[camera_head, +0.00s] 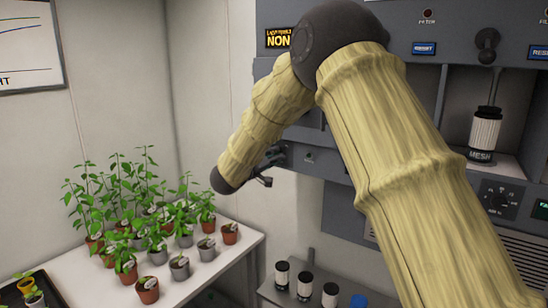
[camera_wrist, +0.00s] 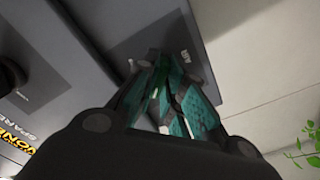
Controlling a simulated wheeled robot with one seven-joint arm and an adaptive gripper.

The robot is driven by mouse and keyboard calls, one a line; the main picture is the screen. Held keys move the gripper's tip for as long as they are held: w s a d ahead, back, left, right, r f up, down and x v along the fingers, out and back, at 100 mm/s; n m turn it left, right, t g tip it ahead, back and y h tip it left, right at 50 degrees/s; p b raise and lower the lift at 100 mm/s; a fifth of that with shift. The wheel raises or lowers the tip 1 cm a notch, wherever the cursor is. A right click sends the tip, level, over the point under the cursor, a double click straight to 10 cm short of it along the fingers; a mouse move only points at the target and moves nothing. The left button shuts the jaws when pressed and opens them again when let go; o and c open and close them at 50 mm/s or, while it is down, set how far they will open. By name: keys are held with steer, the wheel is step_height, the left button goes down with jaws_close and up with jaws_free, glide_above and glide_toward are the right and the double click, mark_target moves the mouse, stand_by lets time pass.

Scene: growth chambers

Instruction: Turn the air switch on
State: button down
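In the head view my gripper (camera_head: 269,168) is at the left end of the grey chamber front, partly hidden by my arm.
Potted seedlings (camera_head: 150,205) stand on a white table (camera_head: 215,266) at the left. Black-and-white canisters (camera_head: 304,286) stand on a low surface below the chamber.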

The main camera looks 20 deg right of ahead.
steer(key=shift+f+m+b, duration=0.15)
steer(key=shift+m+b, duration=0.15)
steer(key=shift+b, duration=0.15)
steer(key=m+b, duration=0.5)
steer(key=b, duration=0.1)
steer(key=m+b, duration=0.6)
steer(key=b, duration=0.1)
steer(key=m+b, duration=0.6)
steer(key=b, duration=0.1)
steer(key=shift+w+a, duration=0.2)
steer(key=shift+w, duration=0.05)
steer(key=shift+m, duration=0.3)
steer(key=c, duration=1.5)
jaws_free()
steer(key=shift+s+a, duration=0.1)
